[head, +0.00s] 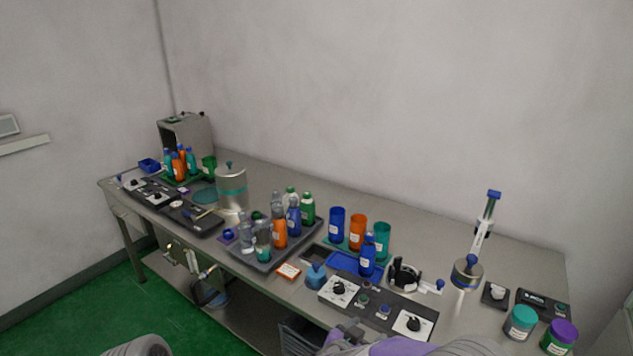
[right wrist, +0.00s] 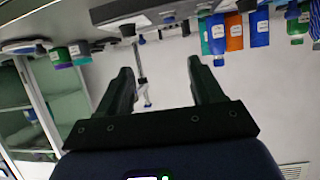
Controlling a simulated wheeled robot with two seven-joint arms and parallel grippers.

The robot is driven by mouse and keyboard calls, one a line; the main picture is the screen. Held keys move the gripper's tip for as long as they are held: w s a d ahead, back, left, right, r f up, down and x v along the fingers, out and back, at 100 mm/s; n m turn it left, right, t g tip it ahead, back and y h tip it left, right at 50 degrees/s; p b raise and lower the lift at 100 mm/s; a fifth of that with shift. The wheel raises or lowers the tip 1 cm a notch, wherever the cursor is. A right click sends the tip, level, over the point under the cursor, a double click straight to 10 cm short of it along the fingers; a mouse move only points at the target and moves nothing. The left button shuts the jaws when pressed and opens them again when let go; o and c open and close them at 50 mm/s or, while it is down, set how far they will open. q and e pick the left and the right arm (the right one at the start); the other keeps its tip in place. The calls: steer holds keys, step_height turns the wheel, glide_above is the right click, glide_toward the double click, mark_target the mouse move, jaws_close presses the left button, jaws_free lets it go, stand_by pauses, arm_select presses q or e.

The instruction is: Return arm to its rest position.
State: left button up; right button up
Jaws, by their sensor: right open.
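My right gripper (right wrist: 160,66) is open and empty in the right wrist view, with a wide gap between its two dark fingers. That view is upside down, with the bench at the top. In the head view, part of my right arm and gripper (head: 346,334) shows at the bottom edge, in front of the black and white control panel (head: 375,307). A tilted post with a blue top (head: 484,222) rises from a round metal base (head: 466,271) on the bench's right. A black and silver device (head: 404,275) with a blue-ended handle stands left of it. My left gripper is not in view.
The long grey bench (head: 440,230) runs along the wall. A grey tray (head: 262,262) holds several bottles. Blue, orange and teal cups (head: 357,231) stand behind a blue bottle (head: 367,255). Two lidded jars (head: 521,321) stand at the right front. The bench's back strip is clear.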

steer(key=s+d+f+n+g+y, duration=0.1)
steer(key=s+f+n+y, duration=0.15)
steer(key=f, duration=0.65)
steer(key=s+f+n+g+y, duration=0.1)
steer(key=f+y, duration=0.3)
steer(key=f, duration=0.6)
steer(key=s+a+f+g+y, duration=0.1)
steer(key=s+f+g+y, duration=0.2)
steer(key=s, duration=0.7)
steer(key=s+a+f+n+g+y, duration=0.1)
steer(key=s+f+g+y, duration=0.2)
steer(key=s+f, duration=0.4)
steer(key=s+g, duration=0.1)
steer(key=s, duration=0.3)
steer(key=shift+a+f+g, duration=0.3)
steer(key=shift+g, duration=0.1)
steer(key=shift+n, duration=0.25)
